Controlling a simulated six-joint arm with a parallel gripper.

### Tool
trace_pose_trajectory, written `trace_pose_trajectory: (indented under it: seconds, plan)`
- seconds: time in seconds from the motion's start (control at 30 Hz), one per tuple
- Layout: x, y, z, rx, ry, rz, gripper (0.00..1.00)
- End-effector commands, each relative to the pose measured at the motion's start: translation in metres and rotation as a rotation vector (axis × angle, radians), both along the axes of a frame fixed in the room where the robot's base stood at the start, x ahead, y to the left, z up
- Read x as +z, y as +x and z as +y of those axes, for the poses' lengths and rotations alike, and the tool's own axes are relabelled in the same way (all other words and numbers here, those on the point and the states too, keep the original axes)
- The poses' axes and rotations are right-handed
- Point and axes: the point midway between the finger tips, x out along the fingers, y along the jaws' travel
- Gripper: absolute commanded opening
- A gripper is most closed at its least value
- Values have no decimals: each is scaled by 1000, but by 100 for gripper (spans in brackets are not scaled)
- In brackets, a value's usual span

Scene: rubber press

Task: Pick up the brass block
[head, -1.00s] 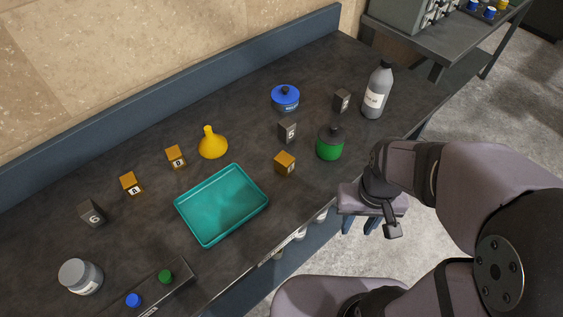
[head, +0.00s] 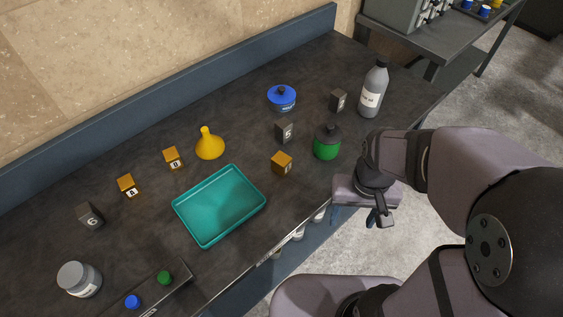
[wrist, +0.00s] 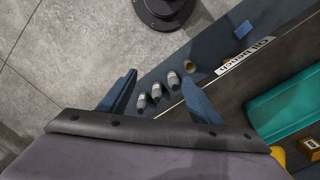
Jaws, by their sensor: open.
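Three brass-coloured cubes with white labels lie apart on the dark bench in the head view. One brass block (head: 282,163) is right of the teal tray, near the green jar. Another brass block (head: 173,158) is left of the yellow funnel. A third brass block (head: 127,186), labelled A, is farther left. Part of a labelled brass block (wrist: 309,149) shows at the right edge of the wrist view; I cannot tell which one. My gripper (head: 375,217) hangs beyond the bench's front edge, right of all three. In the wrist view my gripper (wrist: 160,88) has its fingers apart and empty.
The teal tray (head: 217,206) fills the bench middle. Dark blocks (head: 284,132), a yellow funnel (head: 209,145), a blue pot (head: 282,98), a green jar (head: 326,143) and a tall grey bottle (head: 373,90) stand around. A button box (head: 165,278) is at the front left.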

Motion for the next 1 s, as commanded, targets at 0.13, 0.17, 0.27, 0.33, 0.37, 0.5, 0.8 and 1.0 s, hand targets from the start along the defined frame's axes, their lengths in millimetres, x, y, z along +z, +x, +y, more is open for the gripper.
trace_pose_trajectory:
  seconds: [0.13, 0.17, 0.27, 0.33, 0.37, 0.5, 0.8, 1.0]
  plan:
    - [16, 38, 18, -81, 0, 0, 58]
    - [19, 48, 24, -106, 0, 1, 58]
    - [28, 82, 48, -197, 0, 2, 58]
    - [32, 106, 68, -265, -1, 3, 58]
    - [33, 115, 76, -294, -1, 3, 58]
    - [35, 150, 118, -419, -1, 3, 58]
    - [31, 181, 170, -574, 0, 1, 58]
    - [28, 183, 174, -589, 0, 0, 58]
